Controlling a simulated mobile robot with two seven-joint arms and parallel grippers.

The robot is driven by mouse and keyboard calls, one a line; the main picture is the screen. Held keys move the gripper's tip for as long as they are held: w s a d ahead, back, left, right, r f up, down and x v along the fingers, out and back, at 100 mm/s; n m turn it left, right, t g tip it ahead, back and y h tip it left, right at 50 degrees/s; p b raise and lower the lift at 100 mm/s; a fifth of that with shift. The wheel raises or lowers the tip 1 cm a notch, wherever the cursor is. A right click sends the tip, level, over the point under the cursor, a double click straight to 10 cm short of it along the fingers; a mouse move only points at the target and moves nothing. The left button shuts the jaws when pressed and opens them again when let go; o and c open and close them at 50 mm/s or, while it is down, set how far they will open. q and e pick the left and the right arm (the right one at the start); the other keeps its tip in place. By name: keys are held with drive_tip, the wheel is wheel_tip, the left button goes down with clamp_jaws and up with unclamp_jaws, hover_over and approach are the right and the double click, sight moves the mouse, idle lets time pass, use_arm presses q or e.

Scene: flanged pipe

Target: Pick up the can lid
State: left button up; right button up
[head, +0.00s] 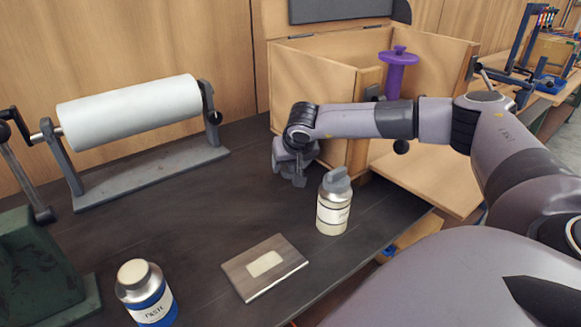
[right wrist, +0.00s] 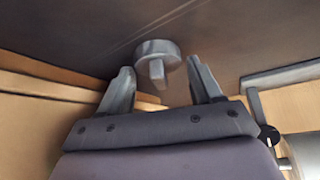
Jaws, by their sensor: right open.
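The can lid (head: 337,181) is grey and round with a raised grip tab, and it sits on top of a cream can (head: 333,214) with a label, upright near the right edge of the dark bench. My right gripper (head: 299,182) is just left of the lid in the head view, apart from it, with its fingers pointing down. In the right wrist view the lid (right wrist: 157,61) shows beyond and between the open fingers (right wrist: 163,85), with nothing between them; the can body is hidden there. My left gripper is not in view.
A wooden box (head: 313,82) with a purple flanged piece (head: 398,72) stands behind my right arm.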

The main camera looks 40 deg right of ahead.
drive_tip(key=c, duration=0.8)
drive_tip(key=shift+o, duration=0.2)
drive_tip(key=shift+r, duration=0.1)
